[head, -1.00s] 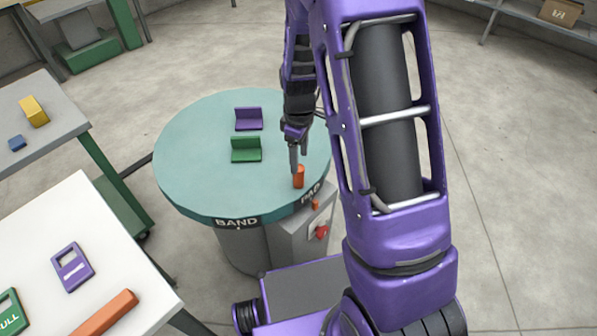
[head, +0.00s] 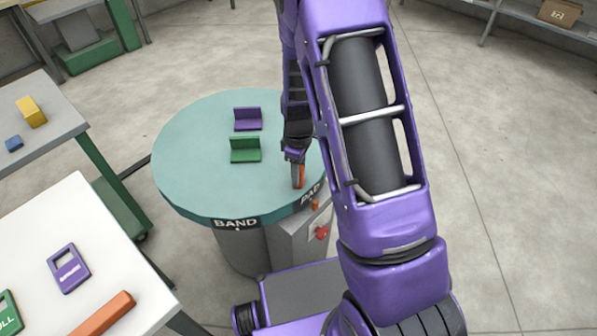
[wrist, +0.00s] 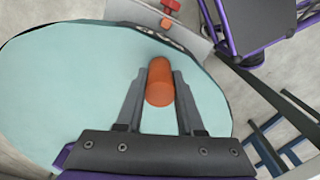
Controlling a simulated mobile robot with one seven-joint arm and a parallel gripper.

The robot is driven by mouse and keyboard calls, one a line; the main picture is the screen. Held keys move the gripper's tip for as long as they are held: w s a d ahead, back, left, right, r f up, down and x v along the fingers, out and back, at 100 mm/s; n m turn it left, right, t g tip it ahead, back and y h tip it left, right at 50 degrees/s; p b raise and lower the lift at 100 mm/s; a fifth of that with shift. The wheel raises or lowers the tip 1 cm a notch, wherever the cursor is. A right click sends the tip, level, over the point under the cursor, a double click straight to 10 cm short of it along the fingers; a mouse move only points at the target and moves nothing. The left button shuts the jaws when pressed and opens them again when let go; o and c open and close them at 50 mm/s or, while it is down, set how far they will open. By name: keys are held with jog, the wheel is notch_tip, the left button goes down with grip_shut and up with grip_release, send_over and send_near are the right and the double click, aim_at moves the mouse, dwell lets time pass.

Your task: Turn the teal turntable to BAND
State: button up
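The teal turntable (head: 190,165) is a round disc on a grey pedestal. Its rim carries a BAND label (head: 236,223) at the front and a PAD label (head: 311,196) to the right. An upright orange peg (head: 301,176) stands on the disc near the PAD label. My gripper (head: 297,178) points down at the peg. In the wrist view the peg (wrist: 160,85) is between the two fingers of my gripper (wrist: 160,80), which appear to touch both its sides. The PAD label is partly hidden by the peg in the wrist view.
Purple (head: 247,120) and green (head: 245,152) brackets stand on the disc. Below PAD, a grey box (head: 292,238) carries a small orange piece (head: 315,205) and a red knob (head: 322,233). A white table (head: 110,230) and grey table (head: 62,125) stand left.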

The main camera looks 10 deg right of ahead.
grip_shut()
dwell(1.0)
